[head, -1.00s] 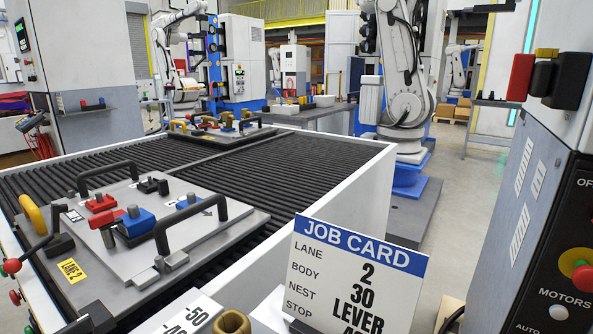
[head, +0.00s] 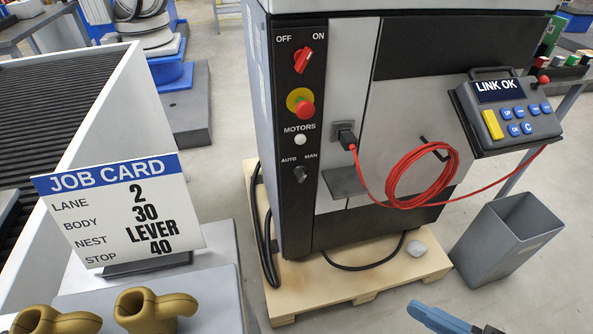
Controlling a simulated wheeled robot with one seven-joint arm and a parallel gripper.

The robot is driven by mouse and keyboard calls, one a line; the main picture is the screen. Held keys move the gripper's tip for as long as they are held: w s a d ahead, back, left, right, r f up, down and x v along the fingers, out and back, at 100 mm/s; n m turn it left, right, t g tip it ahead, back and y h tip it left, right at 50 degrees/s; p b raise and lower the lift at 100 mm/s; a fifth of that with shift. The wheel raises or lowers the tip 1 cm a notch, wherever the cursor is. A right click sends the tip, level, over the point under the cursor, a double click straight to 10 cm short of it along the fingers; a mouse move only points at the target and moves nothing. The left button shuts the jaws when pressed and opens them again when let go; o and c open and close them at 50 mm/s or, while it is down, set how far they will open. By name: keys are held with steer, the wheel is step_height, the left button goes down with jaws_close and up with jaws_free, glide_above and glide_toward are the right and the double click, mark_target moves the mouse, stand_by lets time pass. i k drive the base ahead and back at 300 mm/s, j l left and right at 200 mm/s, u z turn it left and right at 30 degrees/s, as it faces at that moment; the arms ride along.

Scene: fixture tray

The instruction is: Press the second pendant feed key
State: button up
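The teach pendant (head: 484,142) sits at the right side of the control cabinet, tilted toward me. Its dark screen (head: 497,87) reads LINK OK. Below it are a tall yellow key (head: 493,124) and several small blue keys. An upper row holds blue keys such as one on the left (head: 506,113) and one beside it (head: 519,111); a lower row includes a key marked C (head: 528,128). The other labels are too small to read surely, so I cannot tell which is the second feed key. I cannot make out my gripper in this view.
The cabinet (head: 285,190) stands on a wooden pallet (head: 325,291). A red cable (head: 395,185) hangs coiled on its front. A grey bin (head: 490,245) stands below the pendant. A job card (head: 75,220) is at left. A blue piece (head: 436,317) at the bottom edge is unclear.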

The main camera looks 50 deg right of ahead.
mark_target(534, 109)
steer(key=z, duration=1.8)
